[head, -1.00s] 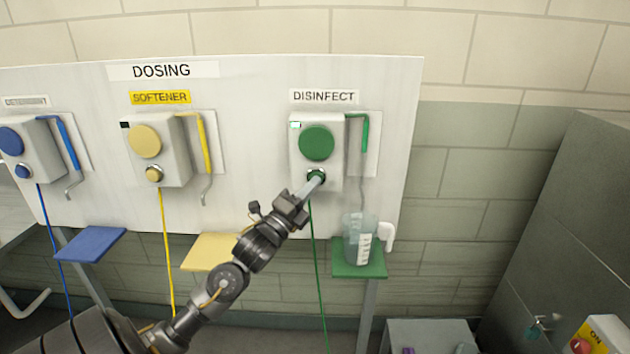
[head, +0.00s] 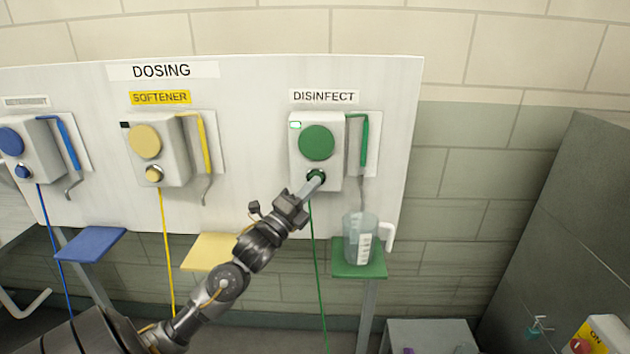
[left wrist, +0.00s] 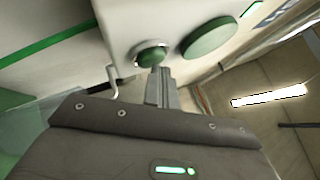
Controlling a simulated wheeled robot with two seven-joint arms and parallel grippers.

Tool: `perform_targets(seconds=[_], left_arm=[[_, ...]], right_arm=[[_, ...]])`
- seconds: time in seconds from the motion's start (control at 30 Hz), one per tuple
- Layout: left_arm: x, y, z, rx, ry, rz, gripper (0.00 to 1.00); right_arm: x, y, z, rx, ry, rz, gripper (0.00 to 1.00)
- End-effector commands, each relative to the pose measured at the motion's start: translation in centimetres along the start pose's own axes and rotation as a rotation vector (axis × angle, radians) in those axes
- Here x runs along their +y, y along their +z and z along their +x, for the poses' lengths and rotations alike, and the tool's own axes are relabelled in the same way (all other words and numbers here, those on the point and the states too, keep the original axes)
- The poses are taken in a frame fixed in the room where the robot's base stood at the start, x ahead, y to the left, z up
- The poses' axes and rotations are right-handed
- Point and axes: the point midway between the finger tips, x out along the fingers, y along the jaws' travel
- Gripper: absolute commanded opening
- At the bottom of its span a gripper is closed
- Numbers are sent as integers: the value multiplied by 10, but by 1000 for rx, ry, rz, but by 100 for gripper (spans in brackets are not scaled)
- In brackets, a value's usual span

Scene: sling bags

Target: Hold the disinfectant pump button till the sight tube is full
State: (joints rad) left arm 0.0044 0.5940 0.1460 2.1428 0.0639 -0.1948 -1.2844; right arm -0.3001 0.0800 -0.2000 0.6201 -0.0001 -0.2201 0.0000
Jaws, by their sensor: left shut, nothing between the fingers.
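The disinfectant pump (head: 331,160) is a white box under the DISINFECT label, with a large green disc and a small lit indicator. Its green button (head: 316,175) sits below the disc, and it also shows in the left wrist view (left wrist: 152,54). My left gripper (head: 315,182) is shut and empty, its fingertips against the button; how far the button is pressed is not clear. The tube (head: 365,140) beside the pump is green along its upper length, above a grey spout. A clear jug (head: 358,240) stands upright below it. My right gripper is out of view.
The jug stands on a green shelf (head: 360,271). The softener pump (head: 160,165) and the detergent pump (head: 36,155) are to the left, above yellow and blue shelves. A green hose (head: 318,270) hangs below the disinfectant pump. A grey cabinet stands at right.

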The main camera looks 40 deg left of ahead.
Motion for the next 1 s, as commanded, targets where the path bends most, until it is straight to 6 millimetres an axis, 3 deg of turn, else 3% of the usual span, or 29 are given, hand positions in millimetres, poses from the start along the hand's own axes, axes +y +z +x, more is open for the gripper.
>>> perform_targets(seconds=[1.0], left_arm=[[-9, -9, -13, 0, 0, 0, 0]], right_arm=[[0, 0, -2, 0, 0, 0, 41]])
